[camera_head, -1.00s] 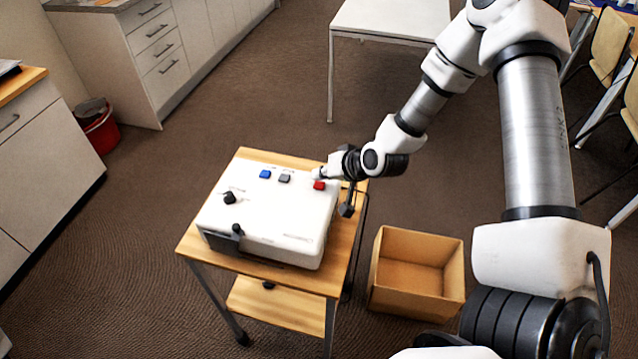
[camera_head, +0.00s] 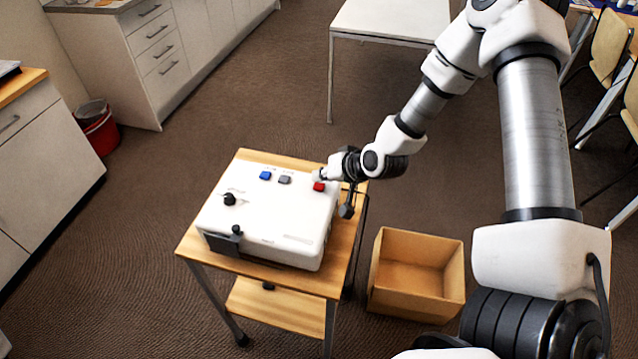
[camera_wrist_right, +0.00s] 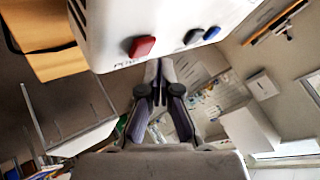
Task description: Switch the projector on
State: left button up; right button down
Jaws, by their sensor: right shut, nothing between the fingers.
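The white projector (camera_head: 270,225) stands on a small wooden cart. On its top are a blue button (camera_head: 265,175), a grey button (camera_head: 285,179), a red button (camera_head: 319,186) and a black knob (camera_head: 229,198). My right gripper (camera_head: 319,175) is shut and empty, at the projector's far right edge, just behind the red button. In the right wrist view the red button (camera_wrist_right: 142,46) is above and left of the shut fingertips (camera_wrist_right: 158,64); whether they touch the projector I cannot tell. My left gripper is out of view.
The cart (camera_head: 345,235) leaves a narrow wooden margin around the projector. An open cardboard box (camera_head: 385,290) is on the floor to its right. A white table (camera_head: 390,18) stands behind, and white cabinets (camera_head: 190,50) and a red bin (camera_head: 101,133) are at left.

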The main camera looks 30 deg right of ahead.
aim_at(321, 186)
jog(key=shift+f+b, duration=0.35)
jog(key=shift+f, duration=0.1)
jog(key=shift+f, duration=0.25)
dwell(0.4)
jog(key=shift+r+p, duration=0.4)
jog(key=shift+r, duration=0.35)
notch_tip(321, 186, up, 6)
jog(key=p, duration=0.5)
